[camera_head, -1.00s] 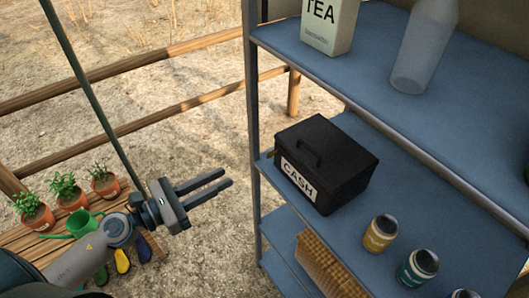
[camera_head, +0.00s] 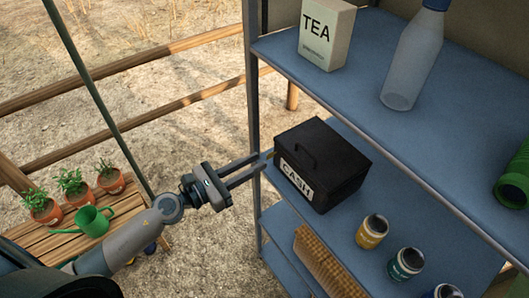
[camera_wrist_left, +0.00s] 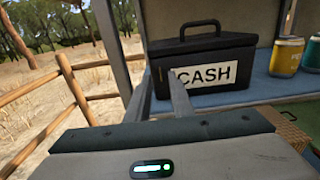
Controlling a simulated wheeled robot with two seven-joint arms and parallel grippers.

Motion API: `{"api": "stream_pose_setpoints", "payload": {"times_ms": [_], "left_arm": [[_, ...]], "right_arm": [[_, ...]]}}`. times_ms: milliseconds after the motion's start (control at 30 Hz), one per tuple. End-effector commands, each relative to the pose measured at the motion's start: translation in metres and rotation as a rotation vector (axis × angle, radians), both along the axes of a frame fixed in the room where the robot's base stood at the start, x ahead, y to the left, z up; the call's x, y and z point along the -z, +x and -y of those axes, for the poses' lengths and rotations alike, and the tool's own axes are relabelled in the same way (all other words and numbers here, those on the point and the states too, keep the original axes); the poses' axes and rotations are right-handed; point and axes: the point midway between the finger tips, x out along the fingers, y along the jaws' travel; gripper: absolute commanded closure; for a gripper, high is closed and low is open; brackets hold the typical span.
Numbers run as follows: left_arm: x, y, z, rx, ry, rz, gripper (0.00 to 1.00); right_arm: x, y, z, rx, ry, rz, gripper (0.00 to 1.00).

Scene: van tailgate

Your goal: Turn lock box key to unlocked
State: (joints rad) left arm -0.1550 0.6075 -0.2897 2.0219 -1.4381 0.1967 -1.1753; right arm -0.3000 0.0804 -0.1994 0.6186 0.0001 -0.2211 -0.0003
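The black cash box (camera_head: 335,165) with a white CASH label and a top handle sits on the middle blue shelf; it also shows in the left wrist view (camera_wrist_left: 215,46). A small brass key (camera_head: 270,154) sticks out at the box's left edge, hard to make out. My left gripper (camera_head: 262,162) is open, its two fingers reaching to the shelf's left post, close to the key. In the left wrist view the fingers (camera_wrist_left: 161,75) stand apart in front of the label's left end, with the tiny key seemingly between them. The key's angle is too small to read. My right gripper is not in view.
The shelf post (camera_head: 252,90) stands close to my left fingers. A yellow jar (camera_head: 372,231) and a teal jar (camera_head: 405,263) stand right of the box. A tea carton (camera_head: 326,35) and a bottle (camera_head: 413,60) stand above. Potted plants (camera_head: 73,190) and a green watering can (camera_head: 92,221) are at left.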

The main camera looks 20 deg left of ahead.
Motion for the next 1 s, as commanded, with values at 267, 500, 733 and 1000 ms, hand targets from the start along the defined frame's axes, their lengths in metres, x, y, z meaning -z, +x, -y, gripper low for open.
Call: {"api": "stream_pose_setpoints", "payload": {"times_ms": [267,500,733,1000], "left_arm": [[-0.002,0.027,0.022,0.001,-0.001,0.001,0.79],[0.000,0.033,0.026,0.001,0.001,0.000,0.79],[0.000,0.033,0.026,0.001,0.001,-0.001,0.87],[0.000,0.033,0.026,0.001,0.001,-0.001,1.00]], "right_arm": [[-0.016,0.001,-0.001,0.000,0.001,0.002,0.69],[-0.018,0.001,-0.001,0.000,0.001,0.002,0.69],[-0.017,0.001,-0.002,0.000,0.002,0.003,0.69],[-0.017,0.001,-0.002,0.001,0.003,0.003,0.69]]}}
